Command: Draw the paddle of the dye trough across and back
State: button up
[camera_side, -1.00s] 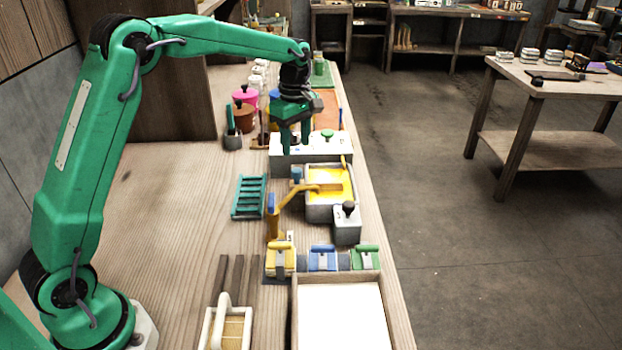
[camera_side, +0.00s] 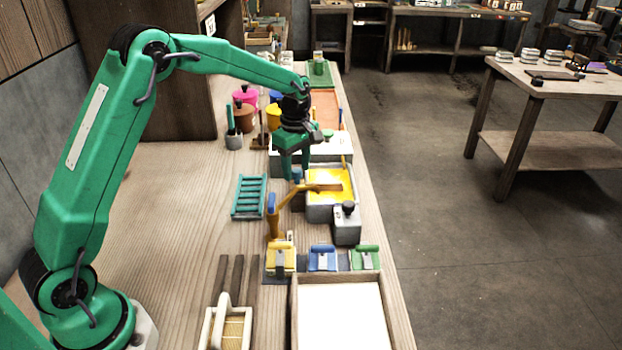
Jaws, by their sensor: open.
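The dye trough (camera_side: 326,212) is a grey box holding yellow dye (camera_side: 331,176), right of the bench's middle. A small upright piece with a blue top stands at its left edge, now largely behind my fingers; it may be the paddle's handle. A tan bar (camera_side: 328,187) lies across the dye. My gripper (camera_side: 296,174) is open, fingers down around or just beside the blue-topped piece; contact cannot be told.
A yellow lever with a blue grip (camera_side: 272,206) stands left of the trough. A grey block with a black knob (camera_side: 346,228) is in front. A teal rack (camera_side: 249,197) lies left. Colored-handled blocks (camera_side: 322,258) and a white tray (camera_side: 340,318) are nearer. Bare bench lies left.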

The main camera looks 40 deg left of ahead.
jog(key=shift+f, duration=0.35)
jog(key=shift+c, duration=0.5)
grip_shut()
jog(key=shift+w+a+r, duration=0.1)
jog(key=shift+w+a, duration=3.25)
jog(key=shift+w, duration=0.1)
jog(key=shift+a, duration=0.1)
jog(key=shift+o, duration=0.5)
grip_release()
jog(key=shift+s, duration=0.1)
notch_tip(320, 180, up, 8)
